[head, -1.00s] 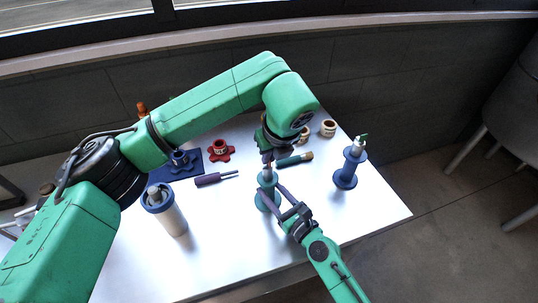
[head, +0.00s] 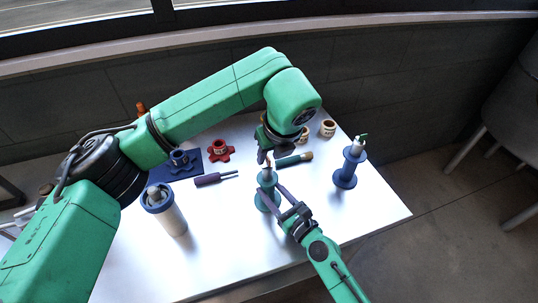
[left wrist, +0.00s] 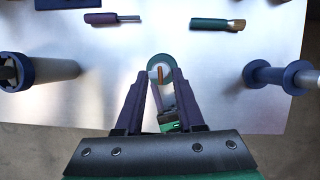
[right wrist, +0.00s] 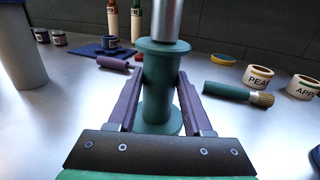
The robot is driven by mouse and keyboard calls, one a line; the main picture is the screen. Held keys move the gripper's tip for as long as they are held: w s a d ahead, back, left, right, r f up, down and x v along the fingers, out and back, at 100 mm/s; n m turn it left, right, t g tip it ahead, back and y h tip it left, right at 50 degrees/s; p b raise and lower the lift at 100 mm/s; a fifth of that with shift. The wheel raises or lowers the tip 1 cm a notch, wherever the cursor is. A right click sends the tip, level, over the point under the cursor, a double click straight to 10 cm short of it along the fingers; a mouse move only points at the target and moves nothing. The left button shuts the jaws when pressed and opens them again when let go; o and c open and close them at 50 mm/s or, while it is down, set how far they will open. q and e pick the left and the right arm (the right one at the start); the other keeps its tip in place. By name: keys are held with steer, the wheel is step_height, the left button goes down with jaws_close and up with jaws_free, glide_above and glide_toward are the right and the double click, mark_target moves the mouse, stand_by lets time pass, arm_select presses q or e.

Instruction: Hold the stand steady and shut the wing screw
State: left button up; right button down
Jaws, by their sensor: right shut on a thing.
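The teal stand (head: 266,199) is upright near the front of the white table, with a metal cylinder (right wrist: 165,18) on top of its spool body. My left gripper (head: 265,157) is just above the stand's top, pointing down. Its fingers are apart in the left wrist view (left wrist: 163,76), with the wing screw visible between them.
A green-handled brush (head: 293,160) and a purple-handled tool (head: 215,178) lie behind the stand. A blue spool stand (head: 346,172) is at right, a grey cylinder with a blue collar (head: 172,215) at left. A red knob (head: 219,150) and labelled rings (head: 328,128) are farther back.

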steer(key=shift+f, duration=0.1)
arm_select(q)
steer(key=v, duration=1.1)
steer(key=shift+s+r, duration=0.15)
arm_select(e)
steer(key=shift+c, duration=1.2)
jaws_free()
